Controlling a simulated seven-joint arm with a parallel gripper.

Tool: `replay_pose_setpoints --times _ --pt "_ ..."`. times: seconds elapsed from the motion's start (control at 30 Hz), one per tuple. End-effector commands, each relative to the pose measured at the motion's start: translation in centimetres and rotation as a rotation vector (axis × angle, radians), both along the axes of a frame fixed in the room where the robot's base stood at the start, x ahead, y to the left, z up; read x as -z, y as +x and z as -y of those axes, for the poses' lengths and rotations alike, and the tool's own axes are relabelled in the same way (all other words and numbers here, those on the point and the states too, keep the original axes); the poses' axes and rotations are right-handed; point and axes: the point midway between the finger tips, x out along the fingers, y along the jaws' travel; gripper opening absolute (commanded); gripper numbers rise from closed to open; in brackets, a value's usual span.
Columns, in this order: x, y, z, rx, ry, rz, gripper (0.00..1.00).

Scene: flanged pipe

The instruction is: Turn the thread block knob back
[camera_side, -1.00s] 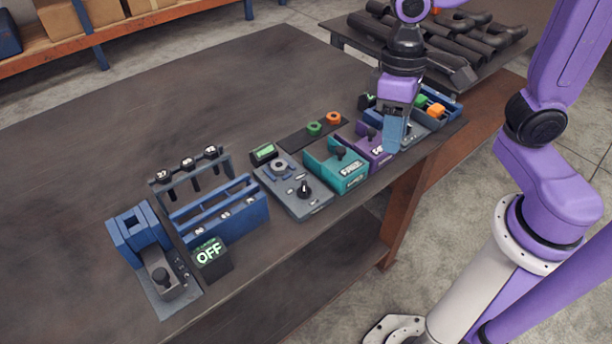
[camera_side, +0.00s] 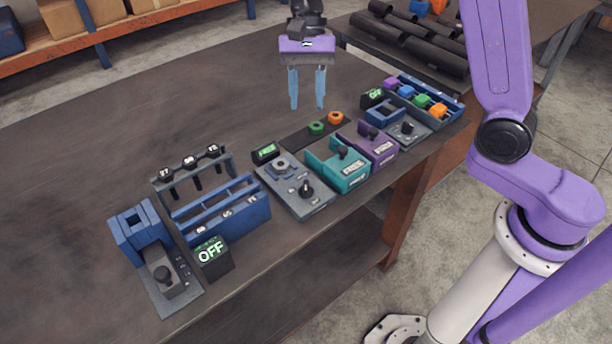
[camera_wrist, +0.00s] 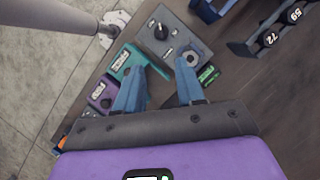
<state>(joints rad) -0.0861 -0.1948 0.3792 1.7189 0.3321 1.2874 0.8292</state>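A grey block (camera_side: 312,205) with a round ringed socket (camera_side: 282,165) and a black knob (camera_side: 305,188) stands mid-row on the bench; it looks like the thread block, but no label names it. In the wrist view the grey block (camera_wrist: 173,42) is ahead of the fingers, with its knob (camera_wrist: 161,32) at the upper left and its socket (camera_wrist: 187,62) near the right fingertip. My gripper (camera_side: 307,106) is open and empty, high above the bench behind the row. Its two blue fingers also show spread in the wrist view (camera_wrist: 160,72).
A teal block (camera_side: 350,174) and a purple block (camera_side: 382,150), each with a black knob, stand to the right. At left are a blue rack (camera_side: 240,213), a blue fixture (camera_side: 140,228) and an OFF display (camera_side: 211,256).

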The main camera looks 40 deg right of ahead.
Motion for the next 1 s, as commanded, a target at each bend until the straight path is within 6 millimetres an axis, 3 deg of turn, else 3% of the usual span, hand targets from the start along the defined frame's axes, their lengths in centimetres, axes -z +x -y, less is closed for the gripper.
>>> replay_pose_setpoints --times 0.27,1.0 --pt "1.8 -0.4 -0.4 0.015 -0.001 -0.01 0.38" --pt "14.0 -4.3 -3.6 0.013 -0.002 -0.008 0.38"
